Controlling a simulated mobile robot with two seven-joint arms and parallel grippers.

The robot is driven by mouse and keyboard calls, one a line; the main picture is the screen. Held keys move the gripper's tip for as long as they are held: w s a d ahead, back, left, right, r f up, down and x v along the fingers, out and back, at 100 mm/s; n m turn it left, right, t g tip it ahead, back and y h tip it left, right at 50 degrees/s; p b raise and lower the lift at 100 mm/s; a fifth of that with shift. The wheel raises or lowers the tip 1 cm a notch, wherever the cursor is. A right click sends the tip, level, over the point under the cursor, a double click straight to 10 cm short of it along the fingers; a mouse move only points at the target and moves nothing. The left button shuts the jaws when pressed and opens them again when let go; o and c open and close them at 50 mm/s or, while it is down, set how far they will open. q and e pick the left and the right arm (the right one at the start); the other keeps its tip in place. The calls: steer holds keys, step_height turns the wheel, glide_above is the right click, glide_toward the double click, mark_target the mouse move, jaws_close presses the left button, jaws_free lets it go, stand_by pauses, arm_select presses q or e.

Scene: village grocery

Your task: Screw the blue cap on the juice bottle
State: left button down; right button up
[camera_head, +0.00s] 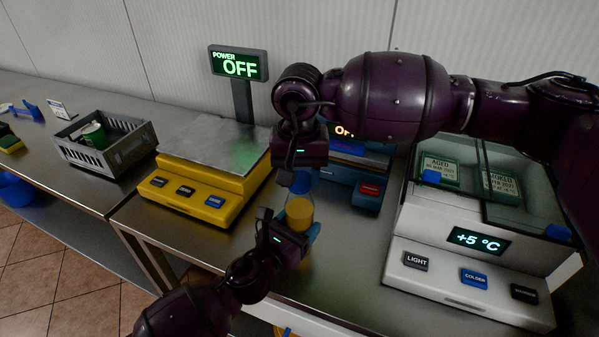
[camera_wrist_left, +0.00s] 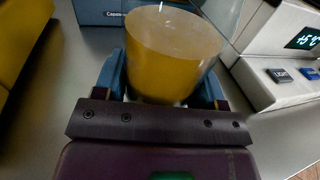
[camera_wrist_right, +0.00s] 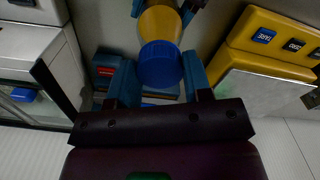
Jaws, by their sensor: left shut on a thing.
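The juice bottle (camera_head: 299,214) is clear with orange-yellow juice inside and stands about upright near the counter's front edge. My left gripper (camera_head: 292,232) is shut around its lower body; the juice-filled bottle (camera_wrist_left: 170,60) sits between the blue fingers in the left wrist view. My right gripper (camera_head: 301,168) points down from above.
A yellow scale (camera_head: 205,180) with an OFF display (camera_head: 239,65) stands left of the bottle. A blue device (camera_head: 365,190) is behind it to the right. A white cooler (camera_head: 465,260) reading +5 °C is at the right. A grey crate (camera_head: 105,150) stands far left.

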steer(key=c, duration=0.4)
steer(key=m, duration=0.3)
steer(key=shift+m, duration=0.4)
steer(key=shift+c, duration=0.2)
steer(key=m, duration=1.5)
steer(key=shift+m, duration=0.3)
steer(key=m, duration=1.1)
steer(key=shift+m, duration=0.3)
steer(key=o, duration=1.1)
